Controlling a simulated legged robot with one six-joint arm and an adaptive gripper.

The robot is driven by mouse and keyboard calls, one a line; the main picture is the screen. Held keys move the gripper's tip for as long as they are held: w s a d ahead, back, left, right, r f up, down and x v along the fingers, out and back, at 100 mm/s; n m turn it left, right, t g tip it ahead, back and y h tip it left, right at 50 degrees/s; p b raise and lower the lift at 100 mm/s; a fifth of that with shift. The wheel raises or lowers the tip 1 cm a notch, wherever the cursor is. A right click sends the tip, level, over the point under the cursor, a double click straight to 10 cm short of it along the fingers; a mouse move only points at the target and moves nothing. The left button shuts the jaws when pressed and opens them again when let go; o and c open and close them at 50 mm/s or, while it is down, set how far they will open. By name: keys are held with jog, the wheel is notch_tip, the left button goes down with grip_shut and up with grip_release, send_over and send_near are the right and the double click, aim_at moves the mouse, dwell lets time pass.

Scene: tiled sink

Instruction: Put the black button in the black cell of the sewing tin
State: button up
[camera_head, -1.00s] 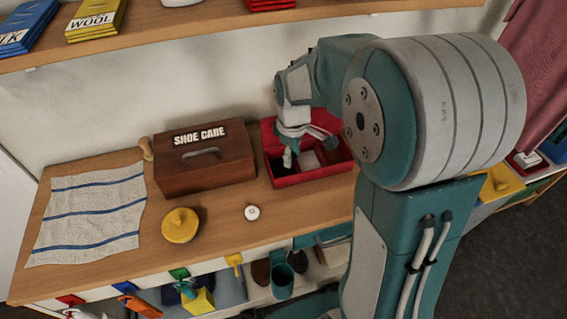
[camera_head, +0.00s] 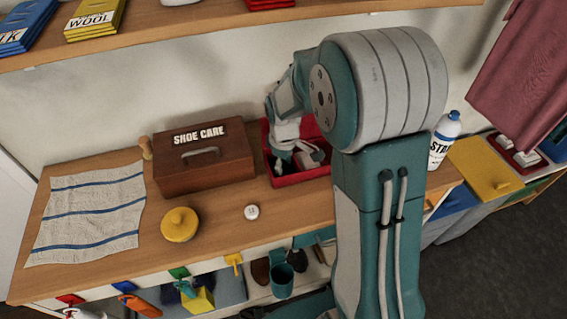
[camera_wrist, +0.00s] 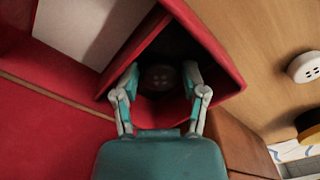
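The red sewing tin (camera_head: 303,178) stands on the wooden bench, and its wall also shows in the wrist view (camera_wrist: 58,105). The black button (camera_wrist: 158,78) lies in the dark, black cell (camera_wrist: 172,48) of the tin, dim but with its holes visible. My gripper (camera_wrist: 160,76) points down into this cell. Its two fingers are apart, one on each side of the button, with gaps between them and it. In the head view my gripper (camera_head: 299,163) is inside the tin and partly hides the cells. A pale cell (camera_wrist: 95,25) lies beside the black one.
A white button (camera_head: 252,212) and a round yellow lid or tin (camera_head: 180,225) lie on the bench. The brown shoe care box (camera_head: 203,165) stands close left of the sewing tin. A striped cloth (camera_head: 88,215) lies at the left. A shelf (camera_head: 200,28) runs above.

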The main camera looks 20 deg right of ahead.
aim_at(284, 166)
jog(key=shift+r, duration=0.1)
notch_tip(284, 166, up, 11)
jog(key=s+r+m+t, duration=0.2)
jog(key=s+r+m, duration=0.2)
jog(key=s, duration=0.6)
jog(key=s+r+m+t, duration=0.3)
jog(key=s+r+m, duration=0.1)
jog(key=s, duration=0.6)
jog(key=shift+s+a+r+m+t, duration=0.2)
jog(key=shift+s+r+m+t, duration=0.1)
jog(key=shift+s+m, duration=0.15)
